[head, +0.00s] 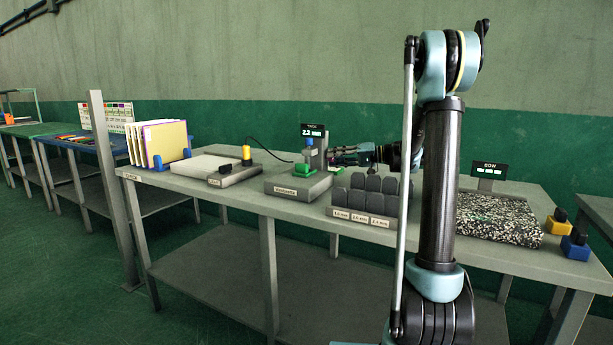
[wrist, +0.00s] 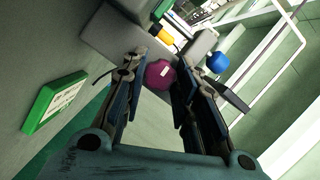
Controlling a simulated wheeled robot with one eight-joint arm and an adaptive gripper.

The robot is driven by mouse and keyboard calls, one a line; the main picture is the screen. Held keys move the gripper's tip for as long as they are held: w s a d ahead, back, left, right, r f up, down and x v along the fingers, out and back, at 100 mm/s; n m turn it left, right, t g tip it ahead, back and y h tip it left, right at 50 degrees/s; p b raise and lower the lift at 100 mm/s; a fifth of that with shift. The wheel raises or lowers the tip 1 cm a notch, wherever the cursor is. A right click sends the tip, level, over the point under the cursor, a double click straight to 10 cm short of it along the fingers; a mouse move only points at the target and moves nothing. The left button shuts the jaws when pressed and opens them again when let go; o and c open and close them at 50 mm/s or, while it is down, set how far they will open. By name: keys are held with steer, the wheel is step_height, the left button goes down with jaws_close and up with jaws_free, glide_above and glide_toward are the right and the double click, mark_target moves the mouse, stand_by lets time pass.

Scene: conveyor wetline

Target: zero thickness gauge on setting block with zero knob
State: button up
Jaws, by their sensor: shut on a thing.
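The thickness gauge stands on a grey base (head: 290,189) in the middle of the bench. Its small display (head: 313,131) seems to read 2.2 mm. A green block (head: 300,171) sits low at the gauge's front; I cannot tell if it is the setting block. My gripper (head: 333,154) reaches in from the right at the gauge's side. In the wrist view its fingers are closed around a magenta knob (wrist: 160,74) with a white mark, apparently the zero knob. A blue knob (wrist: 217,62) shows beyond the right finger. The fingertip contact is partly hidden.
Dark grey upright pieces (head: 372,193) stand in a labelled rack right of the gauge. Left are a pale slab (head: 201,166) with a yellow-and-black knob (head: 246,155) and a folder rack (head: 160,143). A speckled slab (head: 495,218) lies right. A green-edged plate (wrist: 55,104) shows in the wrist view.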

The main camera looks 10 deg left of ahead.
steer(key=shift+f, duration=0.1)
steer(key=m+y, duration=0.1)
steer(key=m, duration=0.1)
steer(key=shift+m, duration=0.3)
steer(key=shift+o, duration=1)
steer(key=shift+s, duration=0.15)
